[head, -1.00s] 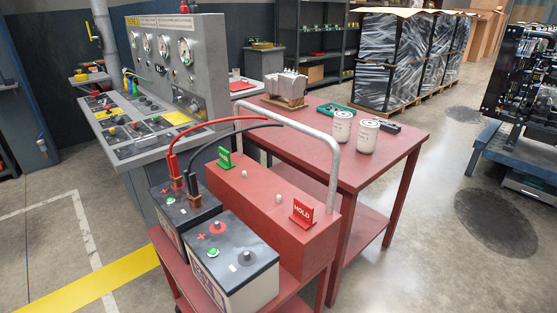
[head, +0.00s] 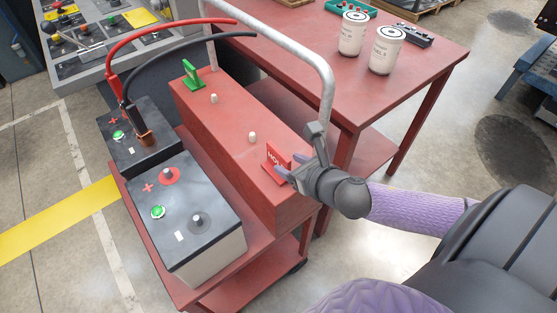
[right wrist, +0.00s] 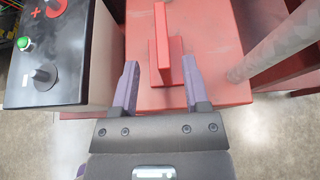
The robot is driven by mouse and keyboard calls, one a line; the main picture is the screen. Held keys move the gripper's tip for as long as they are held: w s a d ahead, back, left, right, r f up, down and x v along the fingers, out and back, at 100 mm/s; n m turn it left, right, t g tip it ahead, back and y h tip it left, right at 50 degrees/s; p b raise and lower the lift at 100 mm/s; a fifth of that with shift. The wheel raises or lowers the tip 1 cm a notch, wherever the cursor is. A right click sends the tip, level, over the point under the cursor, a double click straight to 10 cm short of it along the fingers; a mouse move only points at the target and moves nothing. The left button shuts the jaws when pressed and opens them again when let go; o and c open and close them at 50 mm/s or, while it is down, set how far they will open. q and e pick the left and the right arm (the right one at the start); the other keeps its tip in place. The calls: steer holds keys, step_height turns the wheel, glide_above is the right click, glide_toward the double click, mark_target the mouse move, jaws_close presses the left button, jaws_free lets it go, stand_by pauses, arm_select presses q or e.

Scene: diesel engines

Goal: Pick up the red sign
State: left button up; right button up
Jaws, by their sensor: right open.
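The red sign (head: 275,157), with white lettering partly showing, stands upright near the right end of the top of the red box (head: 225,118). My right gripper (head: 290,167) is open and reaches the sign from the right, covering part of it in the head view. In the right wrist view the sign (right wrist: 162,45) shows edge-on as a thin upright plate on a small base. It lies between the lines of the two open fingers (right wrist: 160,66), with a gap on each side. My left gripper is not in view.
A grey handle bar (head: 322,75) rises close beside my right gripper. Two batteries (head: 190,215) stand left of the box on the red cart. A green sign (head: 192,74) stands at the box's far end. White canisters (head: 386,50) stand on the red table behind.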

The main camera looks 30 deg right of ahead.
mark_target(284, 157)
steer(key=x, duration=0.2)
steer(key=b+x, duration=0.1)
steer(key=x, duration=0.1)
steer(key=shift+w+d+r+b, duration=0.2)
steer(key=shift+w+b, duration=0.1)
steer(key=shift+w, duration=0.25)
steer(key=shift+w+a, duration=0.1)
steer(key=shift+w, duration=0.05)
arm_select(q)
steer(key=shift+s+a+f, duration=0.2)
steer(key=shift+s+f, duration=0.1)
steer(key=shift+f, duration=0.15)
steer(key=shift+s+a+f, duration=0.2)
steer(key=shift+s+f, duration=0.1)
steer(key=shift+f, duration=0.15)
arm_select(e)
jaws_close()
